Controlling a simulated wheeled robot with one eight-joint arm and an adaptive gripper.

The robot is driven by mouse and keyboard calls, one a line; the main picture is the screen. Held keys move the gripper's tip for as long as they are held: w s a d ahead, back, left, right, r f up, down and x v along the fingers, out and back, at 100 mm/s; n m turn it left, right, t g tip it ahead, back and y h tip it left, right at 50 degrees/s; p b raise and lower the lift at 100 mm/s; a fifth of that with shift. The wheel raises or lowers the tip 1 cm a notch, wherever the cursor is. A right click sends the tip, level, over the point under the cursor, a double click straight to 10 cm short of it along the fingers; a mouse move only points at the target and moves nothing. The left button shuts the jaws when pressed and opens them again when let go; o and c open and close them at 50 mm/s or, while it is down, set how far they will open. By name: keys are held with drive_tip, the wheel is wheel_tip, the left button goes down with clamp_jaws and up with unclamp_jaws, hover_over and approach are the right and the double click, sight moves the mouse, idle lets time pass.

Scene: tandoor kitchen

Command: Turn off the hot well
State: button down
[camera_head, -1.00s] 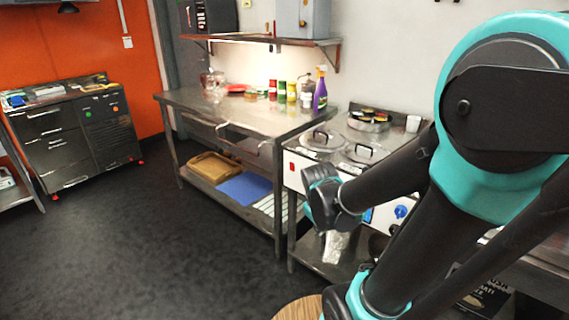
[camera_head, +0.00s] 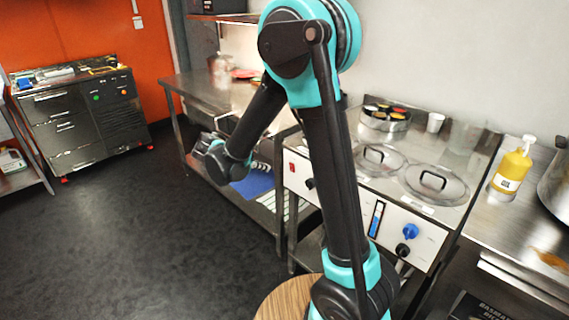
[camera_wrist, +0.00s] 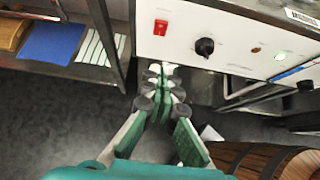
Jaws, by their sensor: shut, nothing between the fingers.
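The hot well (camera_head: 437,205) is a steel unit with two round glass-lidded wells and a white front panel (camera_head: 360,215). The panel has a red switch (camera_head: 292,167) at its left, a black knob (camera_head: 309,183), a blue knob (camera_head: 410,231) and another black knob (camera_head: 402,250). In the wrist view the red switch (camera_wrist: 160,27) and a black knob (camera_wrist: 205,46) are above my gripper (camera_wrist: 160,72). My gripper is shut and empty, apart from the panel. In the head view my arm hides part of the panel, and the fingertips are not clear.
A yellow bottle (camera_head: 511,170) stands to the right. A wooden barrel (camera_wrist: 262,160) is low at right in the wrist view. The floor (camera_head: 130,230) is clear at left.

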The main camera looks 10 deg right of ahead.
drive_tip(key=shift+w+a, duration=0.2)
drive_tip(key=shift+a, duration=0.05)
approach(291, 168)
drive_tip(key=s+f+x, duration=0.1)
drive_tip(key=x, duration=0.4)
drive_tip(key=shift+w+d+r, duration=0.25)
drive_tip(key=shift+w+d, duration=0.05)
drive_tip(key=shift+w, duration=0.25)
